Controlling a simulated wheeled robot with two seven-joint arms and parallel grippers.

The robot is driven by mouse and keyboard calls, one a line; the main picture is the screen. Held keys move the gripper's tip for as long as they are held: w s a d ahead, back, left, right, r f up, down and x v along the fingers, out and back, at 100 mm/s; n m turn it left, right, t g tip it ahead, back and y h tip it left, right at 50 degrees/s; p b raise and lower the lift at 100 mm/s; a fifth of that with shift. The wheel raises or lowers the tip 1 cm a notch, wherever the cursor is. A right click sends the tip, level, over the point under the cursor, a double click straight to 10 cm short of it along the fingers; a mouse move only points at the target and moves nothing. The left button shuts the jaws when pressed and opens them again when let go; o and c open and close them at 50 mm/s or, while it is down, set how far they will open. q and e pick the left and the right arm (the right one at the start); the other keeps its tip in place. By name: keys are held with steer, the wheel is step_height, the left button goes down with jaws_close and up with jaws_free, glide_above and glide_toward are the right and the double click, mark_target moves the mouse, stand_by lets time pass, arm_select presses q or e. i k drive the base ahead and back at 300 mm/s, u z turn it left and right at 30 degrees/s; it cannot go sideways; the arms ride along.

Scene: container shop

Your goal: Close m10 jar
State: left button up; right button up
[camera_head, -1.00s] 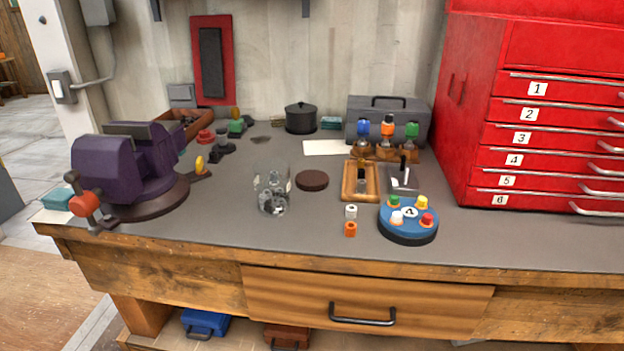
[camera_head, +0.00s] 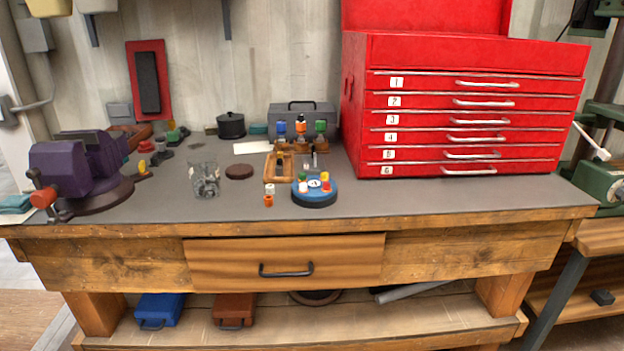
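A clear glass jar (camera_head: 205,180) stands upright on the grey workbench top (camera_head: 400,200), left of centre. Small grey metal parts show in its lower half, and its top looks open. A dark brown round disc (camera_head: 239,172), which looks like a lid, lies flat on the bench just right of the jar, apart from it. I cannot read any m10 label. Neither of my grippers shows in this view.
A purple vise (camera_head: 75,170) stands at the left end. A blue round tray (camera_head: 315,197) with coloured knobs and a wooden holder (camera_head: 280,170) stand right of the lid. A red drawer chest (camera_head: 460,110) fills the back right. The right front of the bench is clear.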

mark_target(204, 169)
steer(key=z, duration=0.7)
steer(key=i, duration=1.2)
steer(key=u, duration=0.8)
